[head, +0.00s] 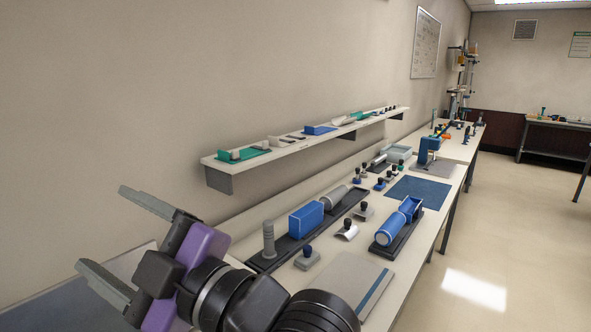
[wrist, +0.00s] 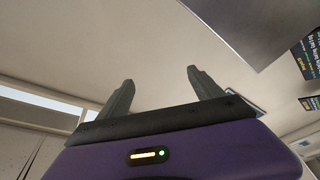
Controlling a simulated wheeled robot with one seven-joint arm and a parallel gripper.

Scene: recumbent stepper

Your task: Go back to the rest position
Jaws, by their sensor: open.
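My gripper (head: 130,246) is at the lower left of the head view, close to my body and near the left wall. Its two grey fingers stand well apart with nothing between them. In the wrist view my gripper (wrist: 158,95) shows both fingers apart and empty, pointing toward the ceiling and upper wall. The fingers touch nothing that I can see.
A long bench (head: 345,244) runs along the wall with a blue block (head: 306,219), a blue cylinder (head: 390,229), a grey notebook (head: 343,283) and several stamp-like pieces. A wall shelf (head: 310,144) hangs above. The floor (head: 520,220) on the right is clear.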

